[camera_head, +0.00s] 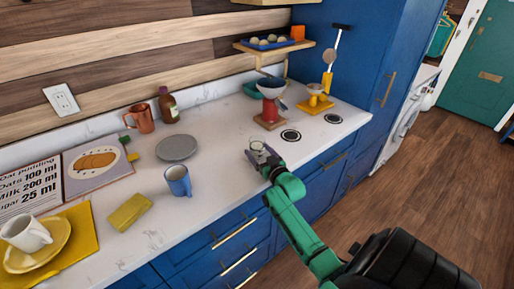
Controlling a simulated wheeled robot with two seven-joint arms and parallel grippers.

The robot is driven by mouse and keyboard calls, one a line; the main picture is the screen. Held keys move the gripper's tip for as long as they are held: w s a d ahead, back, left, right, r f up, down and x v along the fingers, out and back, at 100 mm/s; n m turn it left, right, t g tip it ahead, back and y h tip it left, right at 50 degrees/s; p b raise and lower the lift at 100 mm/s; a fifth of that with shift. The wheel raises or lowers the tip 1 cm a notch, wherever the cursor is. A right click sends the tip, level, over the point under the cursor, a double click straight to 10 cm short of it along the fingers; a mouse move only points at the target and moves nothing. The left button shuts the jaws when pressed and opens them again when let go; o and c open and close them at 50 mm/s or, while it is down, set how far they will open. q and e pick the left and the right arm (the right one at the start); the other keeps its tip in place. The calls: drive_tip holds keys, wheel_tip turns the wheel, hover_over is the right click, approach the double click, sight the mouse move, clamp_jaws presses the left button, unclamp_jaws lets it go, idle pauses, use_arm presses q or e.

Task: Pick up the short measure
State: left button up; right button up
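My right gripper (262,157), on the green arm from the lower right, is low over the front part of the white counter (215,215). A small pale, clear-looking cup (256,146) shows right at its fingertips; it may be the short measure, but it is too small to be sure. The gripper's fingers partly hide it. I cannot tell whether they are closed on it or only around it. My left gripper is not in view.
A blue mug (178,181), grey plate (177,148) and yellow sponge-like block (129,211) stand left of the gripper. The counter between the mug and gripper is clear.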

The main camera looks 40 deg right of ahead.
drive_tip(key=c, duration=1)
drive_tip(key=shift+c, duration=0.2)
wheel_tip(320, 180, up, 20)
drive_tip(key=b, duration=0.1)
drive_tip(key=shift+b, duration=0.3)
